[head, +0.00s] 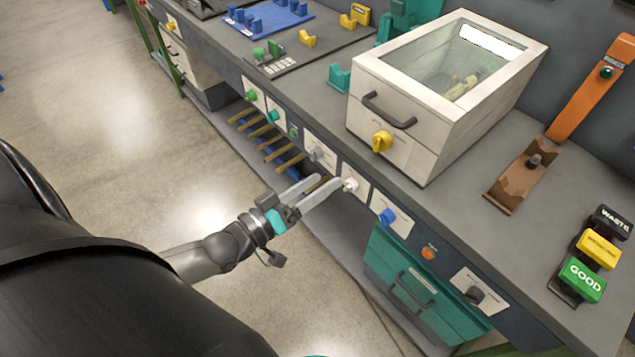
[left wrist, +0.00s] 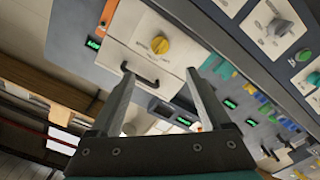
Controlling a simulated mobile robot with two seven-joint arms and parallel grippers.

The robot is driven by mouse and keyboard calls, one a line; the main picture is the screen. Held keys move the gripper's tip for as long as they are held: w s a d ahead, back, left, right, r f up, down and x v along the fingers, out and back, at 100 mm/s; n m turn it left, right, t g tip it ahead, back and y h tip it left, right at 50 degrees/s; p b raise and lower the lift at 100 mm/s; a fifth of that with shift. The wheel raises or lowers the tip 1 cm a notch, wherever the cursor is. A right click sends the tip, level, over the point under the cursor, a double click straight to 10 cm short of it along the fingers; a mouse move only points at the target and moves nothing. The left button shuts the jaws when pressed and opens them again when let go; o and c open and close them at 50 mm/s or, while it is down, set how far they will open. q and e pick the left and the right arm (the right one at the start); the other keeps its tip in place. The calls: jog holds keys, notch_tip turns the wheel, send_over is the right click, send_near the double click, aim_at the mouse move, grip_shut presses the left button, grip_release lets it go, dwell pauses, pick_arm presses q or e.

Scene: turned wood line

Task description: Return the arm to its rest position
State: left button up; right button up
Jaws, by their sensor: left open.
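My left gripper (head: 320,190) is open and empty in the head view. Its two grey fingers reach toward the front panel of the bench, close to a white knob (head: 350,185); I cannot tell whether they touch it. In the left wrist view the two fingers (left wrist: 160,105) stand apart with nothing between them. Beyond them shows the white box with its dark handle (left wrist: 141,76) and yellow knob (left wrist: 160,45). My left arm comes in from the left above the floor. My right gripper is in neither view.
The bench front carries several knobs, including a blue one (head: 387,217), and an orange button (head: 429,253). A teal drawer (head: 410,290) sits below. The glass-topped white box (head: 400,95), orange stand (head: 520,175) and labelled blocks (head: 582,280) are on the bench. Open floor (head: 150,150) lies left.

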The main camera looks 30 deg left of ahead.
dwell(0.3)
pick_arm(q)
jog(key=s+a+f+m+g+y+b, duration=0.1)
jog(key=s+a+f+g+y, duration=0.25)
jog(key=f, duration=1.05)
jog(key=s+a+f+m+g+y+b, duration=0.15)
jog(key=s+f+g, duration=0.35)
jog(key=f, duration=0.9)
jog(key=s+d+f+m+g, duration=0.1)
jog(key=s+d+f+g, duration=0.1)
jog(key=s+f, duration=0.3)
jog(key=s+d+f+m+g, duration=0.1)
jog(key=s+f, duration=0.4)
jog(key=s, duration=0.6)
jog(key=s+d+f+m+g+y, duration=0.1)
jog(key=s+d+f+m+g, duration=0.1)
jog(key=s, duration=0.6)
notch_tip(320, 180, down, 3)
jog(key=shift+d+r+g+b, duration=0.1)
jog(key=shift+d+g+b, duration=0.4)
jog(key=shift+g, duration=0.75)
jog(key=shift+d, duration=0.1)
jog(key=shift+c, duration=0.3)
